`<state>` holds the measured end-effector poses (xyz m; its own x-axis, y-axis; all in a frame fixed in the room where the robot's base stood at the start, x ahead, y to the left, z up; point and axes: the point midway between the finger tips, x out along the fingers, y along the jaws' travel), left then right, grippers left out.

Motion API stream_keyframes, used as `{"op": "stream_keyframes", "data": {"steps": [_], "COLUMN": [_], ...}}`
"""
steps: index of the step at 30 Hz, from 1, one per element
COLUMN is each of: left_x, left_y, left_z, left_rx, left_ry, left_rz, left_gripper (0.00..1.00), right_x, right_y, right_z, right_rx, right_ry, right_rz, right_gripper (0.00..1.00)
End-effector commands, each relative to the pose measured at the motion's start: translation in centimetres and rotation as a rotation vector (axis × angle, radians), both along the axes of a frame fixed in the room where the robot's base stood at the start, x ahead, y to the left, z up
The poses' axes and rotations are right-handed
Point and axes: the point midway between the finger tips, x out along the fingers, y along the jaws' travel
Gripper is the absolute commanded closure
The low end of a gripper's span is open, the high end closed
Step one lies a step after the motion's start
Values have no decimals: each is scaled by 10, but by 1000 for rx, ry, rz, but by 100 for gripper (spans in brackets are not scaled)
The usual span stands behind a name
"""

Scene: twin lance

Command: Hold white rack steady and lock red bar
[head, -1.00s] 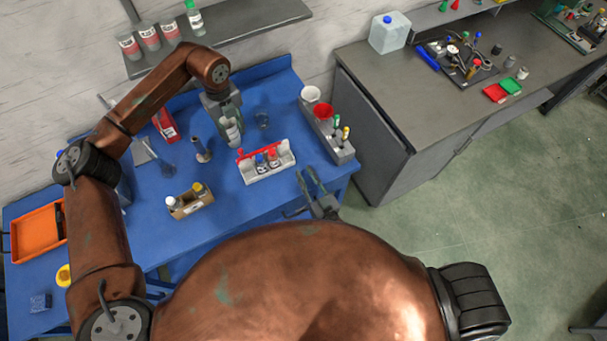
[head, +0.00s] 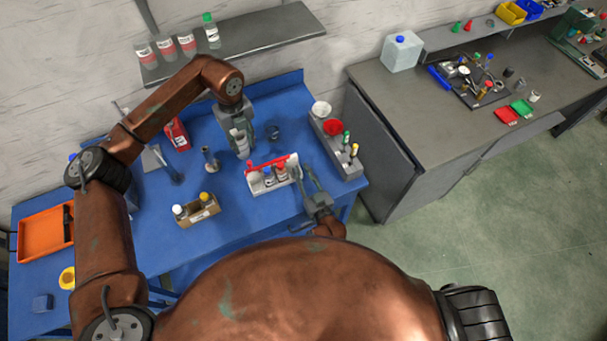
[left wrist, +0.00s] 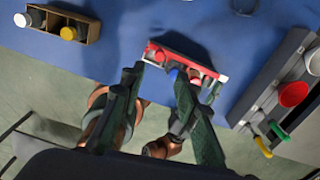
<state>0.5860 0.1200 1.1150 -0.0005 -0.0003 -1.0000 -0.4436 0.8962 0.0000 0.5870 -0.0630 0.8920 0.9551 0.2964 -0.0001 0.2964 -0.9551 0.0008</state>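The white rack (head: 272,184) stands on the blue table, with small capped bottles in it. The red bar (head: 268,164) runs along its top; I cannot tell whether it is locked. Both the rack and the red bar (left wrist: 183,60) show in the left wrist view, partly behind my left fingers. My left gripper (head: 243,150) hangs behind and left of the rack, apart from it. Its fingers are spread and empty in the left wrist view (left wrist: 160,74). My right gripper (head: 306,174) is at the rack's right end, fingers apart; whether it touches the rack is unclear.
A grey holder (head: 343,160) with white and red funnels stands right of the rack. A cardboard box (head: 200,211) with two capped bottles is to the left. An orange tray (head: 42,236) lies far left. The table in front of the rack is clear.

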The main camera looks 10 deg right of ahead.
Motion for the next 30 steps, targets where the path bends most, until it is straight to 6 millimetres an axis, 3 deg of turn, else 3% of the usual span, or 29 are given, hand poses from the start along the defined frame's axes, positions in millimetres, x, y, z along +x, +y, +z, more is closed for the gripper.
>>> {"op": "stream_keyframes", "data": {"steps": [2, 12, 23, 30], "left_x": [0, 0, 0, -1], "left_y": [0, 0, 0, -1], "left_z": [0, 0, 0, -2], "left_rx": [0, 0, 0, -6], "left_ry": [0, 0, 0, 4], "left_rz": [0, 0, 0, -9], "left_gripper": [71, 71, 72, 88], "right_x": [0, 0, -1, -1], "right_y": [0, 0, 0, 0], "right_z": [0, 0, 0, 0], "right_rx": [0, 1, 1, 0], "right_ry": [0, 0, 1, 1], "right_rz": [0, 0, 0, 0], "right_gripper": [78, 100, 100, 100]}}
